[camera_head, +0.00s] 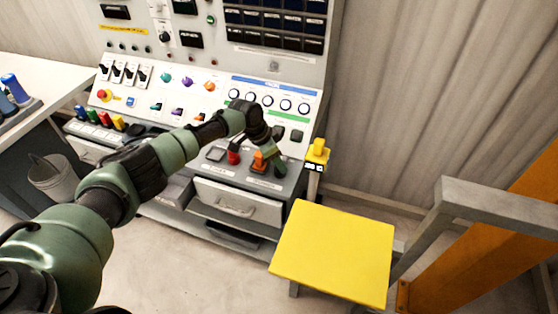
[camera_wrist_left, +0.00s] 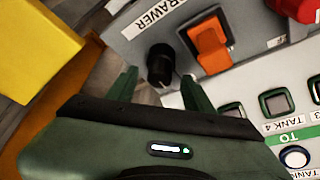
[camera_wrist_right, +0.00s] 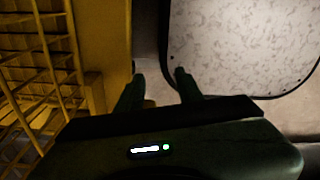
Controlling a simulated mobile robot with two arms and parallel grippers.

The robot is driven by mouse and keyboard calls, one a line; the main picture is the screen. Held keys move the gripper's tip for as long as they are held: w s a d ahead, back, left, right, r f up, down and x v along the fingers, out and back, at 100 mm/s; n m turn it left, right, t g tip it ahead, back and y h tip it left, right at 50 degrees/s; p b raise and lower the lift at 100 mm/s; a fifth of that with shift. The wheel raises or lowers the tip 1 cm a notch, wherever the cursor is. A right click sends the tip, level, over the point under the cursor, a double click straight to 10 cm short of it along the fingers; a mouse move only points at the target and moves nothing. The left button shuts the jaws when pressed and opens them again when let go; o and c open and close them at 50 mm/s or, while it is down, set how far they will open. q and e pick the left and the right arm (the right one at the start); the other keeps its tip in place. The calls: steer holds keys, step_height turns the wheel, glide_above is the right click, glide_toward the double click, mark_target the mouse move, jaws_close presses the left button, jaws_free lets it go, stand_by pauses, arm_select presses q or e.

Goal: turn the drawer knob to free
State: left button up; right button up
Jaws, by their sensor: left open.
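The drawer (camera_head: 238,204) below looks shut. My right gripper (camera_wrist_right: 158,80) is open and empty, seen only in its own wrist view.
An orange rocker switch (camera_wrist_left: 210,45) sits close beside the knob, and a red button (camera_head: 233,156) stands nearby. A yellow-topped stool (camera_head: 335,252) is at the right of the console. A yellow post (camera_head: 316,152) stands at the console's right edge.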

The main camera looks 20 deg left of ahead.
arm_select(q)
steer(key=shift+w+d+f, duration=0.15)
steer(key=shift+f, duration=0.45)
arm_select(e)
steer(key=shift+w+d, duration=0.45)
steer(key=shift+d, duration=0.25)
arm_select(q)
jaws_close()
arm_select(e)
steer(key=shift+r, duration=0.1)
steer(key=shift+r, duration=0.1)
